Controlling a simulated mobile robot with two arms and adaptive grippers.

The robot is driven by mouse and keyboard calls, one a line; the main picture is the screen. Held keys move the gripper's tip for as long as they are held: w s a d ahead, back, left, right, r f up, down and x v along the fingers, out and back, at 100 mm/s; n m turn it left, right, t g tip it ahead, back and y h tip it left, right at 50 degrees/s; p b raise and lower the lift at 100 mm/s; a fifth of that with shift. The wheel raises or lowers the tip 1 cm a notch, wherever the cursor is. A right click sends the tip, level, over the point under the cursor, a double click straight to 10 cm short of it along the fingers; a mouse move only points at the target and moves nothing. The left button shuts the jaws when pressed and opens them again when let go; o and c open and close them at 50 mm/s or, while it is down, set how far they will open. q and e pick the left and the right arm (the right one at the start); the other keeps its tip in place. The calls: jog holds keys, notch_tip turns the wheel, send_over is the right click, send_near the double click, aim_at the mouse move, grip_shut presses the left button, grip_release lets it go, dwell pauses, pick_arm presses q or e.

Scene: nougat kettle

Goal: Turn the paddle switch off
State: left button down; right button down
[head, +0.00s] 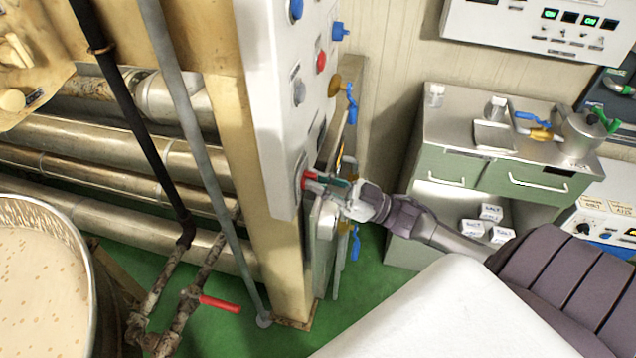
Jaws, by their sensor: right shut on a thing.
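A tall pale control panel (275,100) stands upright in the middle of the head view, with several knobs and switches on its face. Low on it is a red switch (305,179) on a grey plate, which looks like the paddle switch. My right gripper (314,180) reaches in from the right, and its fingertips are shut on the red switch. The fingers hide part of the switch, so its exact position cannot be told. My left gripper is not in view.
A kettle of pale nougat (40,275) stands at lower left, near pipes and a red-handled valve (220,304). A green cabinet (440,165) with tools stands at right. Blue-handled valves (351,103) are beside the panel. The green floor (375,290) is partly clear.

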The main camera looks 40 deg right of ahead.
jog(key=n+g+b, duration=0.1)
jog(key=n+g, duration=0.1)
jog(key=n, duration=0.4)
jog(key=n+g+b, duration=0.1)
jog(key=n+g, duration=0.2)
jog(key=n, duration=0.4)
jog(key=n+g+b, duration=0.2)
jog(key=n+g, duration=0.1)
jog(key=n, duration=0.3)
jog(key=shift+n, duration=0.3)
jog(key=c, duration=1.2)
grip_release()
jog(key=v, duration=1.2)
jog(key=shift+d+f, duration=0.1)
jog(key=shift+f, duration=0.1)
